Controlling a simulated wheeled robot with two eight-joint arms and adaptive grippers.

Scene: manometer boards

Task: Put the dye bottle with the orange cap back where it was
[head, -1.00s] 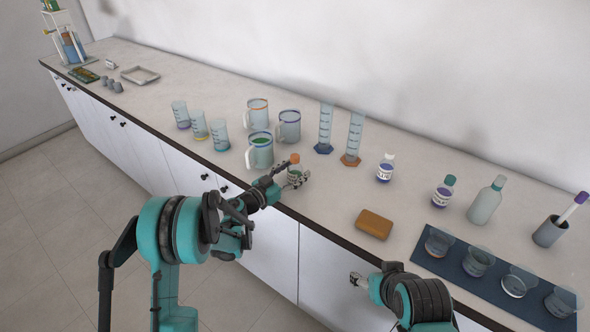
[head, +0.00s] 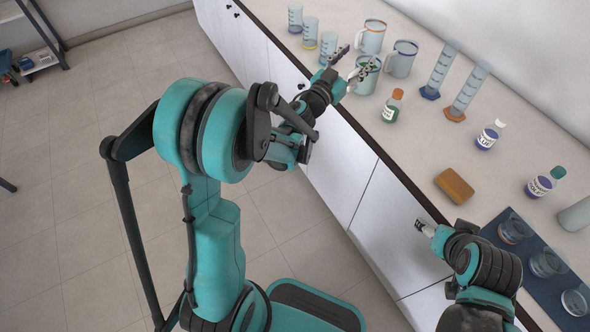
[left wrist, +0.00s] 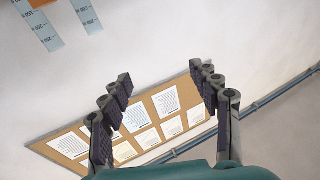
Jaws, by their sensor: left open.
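The dye bottle with the orange cap (head: 391,107) stands upright on the counter near its front edge, with green dye and a pale label. My left gripper (head: 356,60) is open and empty, apart from the bottle, up and left of it in the head view, in front of the green-banded mug (head: 363,80). In the left wrist view the open left fingers (left wrist: 161,76) have nothing between them; the bottle is not seen there. My right gripper (head: 425,228) is low at the counter's front, too small to judge its jaws.
A purple dye bottle (head: 489,136), a teal-capped bottle (head: 543,183) and an orange-brown block (head: 454,186) are to the right. Bare counter surrounds the orange-capped bottle.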

